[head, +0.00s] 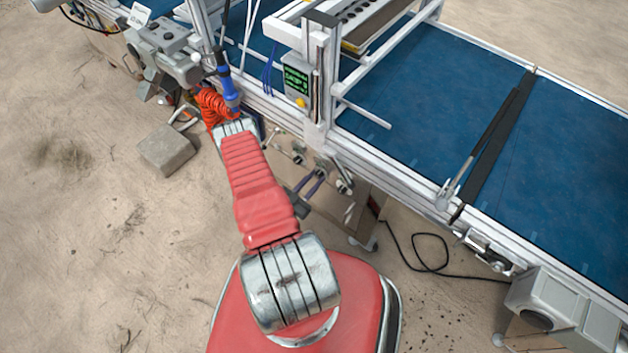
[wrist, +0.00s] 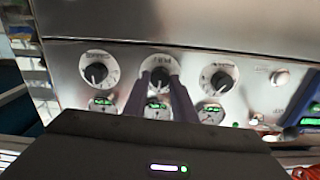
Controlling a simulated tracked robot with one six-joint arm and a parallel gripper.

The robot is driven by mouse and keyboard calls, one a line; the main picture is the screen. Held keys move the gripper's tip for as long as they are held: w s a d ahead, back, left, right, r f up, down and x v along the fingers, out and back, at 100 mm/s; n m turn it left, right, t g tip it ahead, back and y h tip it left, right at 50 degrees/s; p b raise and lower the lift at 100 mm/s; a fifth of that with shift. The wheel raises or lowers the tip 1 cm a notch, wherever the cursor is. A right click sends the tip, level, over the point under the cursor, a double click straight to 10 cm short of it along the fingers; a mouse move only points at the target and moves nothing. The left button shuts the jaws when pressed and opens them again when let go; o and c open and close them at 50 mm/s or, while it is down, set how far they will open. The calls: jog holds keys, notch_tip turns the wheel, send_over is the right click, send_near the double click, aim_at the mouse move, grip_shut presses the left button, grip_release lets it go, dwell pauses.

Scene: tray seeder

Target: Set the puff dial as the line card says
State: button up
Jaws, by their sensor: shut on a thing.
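The puff dial (wrist: 159,75) is the middle of three black dials on a metal panel (wrist: 230,45) in the wrist view. The lettering above it is blurred but looks like PUFF. My gripper (wrist: 161,84) has its two dark purple fingers on either side of the knob, shut on it. The fingers hide much of its face, so I cannot tell its pointer setting. In the head view my gripper (head: 316,176) reaches to the panel below the conveyor frame.
A left dial (wrist: 97,74) and a right dial (wrist: 218,78) flank the puff dial closely. Small green displays sit below the dials. A round button (wrist: 280,77) is at the right. In the head view, a blue conveyor (head: 440,90) runs above and a black cable (head: 430,265) lies below.

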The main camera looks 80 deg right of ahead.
jog(key=c, duration=0.3)
jog(key=shift+c, duration=0.2)
jog(key=shift+n, duration=0.4)
jog(key=o, duration=1)
jog(key=shift+o, duration=0.2)
jog(key=shift+w, duration=0.1)
jog(key=v, duration=1.3)
jog(key=shift+w+a, duration=0.15)
jog(key=shift+a, duration=0.15)
